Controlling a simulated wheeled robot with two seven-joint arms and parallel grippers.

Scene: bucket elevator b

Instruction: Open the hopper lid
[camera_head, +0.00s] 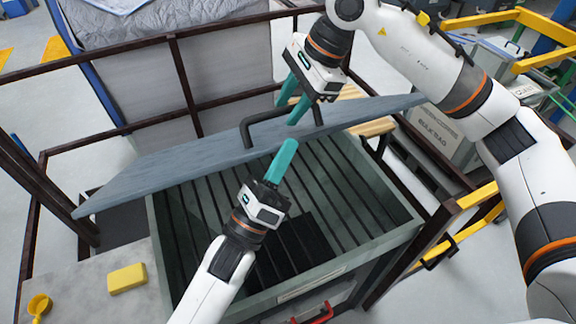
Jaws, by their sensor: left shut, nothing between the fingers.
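The hopper lid (190,165) is a blue-grey plate, raised and tilted above the open hopper (165,230). Dark slats show inside the hopper. A dark bar handle (262,116) stands on the lid. My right gripper (288,110) is at the handle from above, its teal fingers apart on either side of the bar; whether they clamp it is unclear. My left gripper (287,147) is shut and empty, its fingertips overlapping the lid's front edge in the picture. Whether they touch the lid is unclear.
Dark rails (180,75) run behind the hopper, with a large grey bag (170,35) beyond. A yellow block (127,278) and a yellow scoop (39,304) lie on the ledge at lower left. A yellow railing (470,235) and a box (440,135) stand at right.

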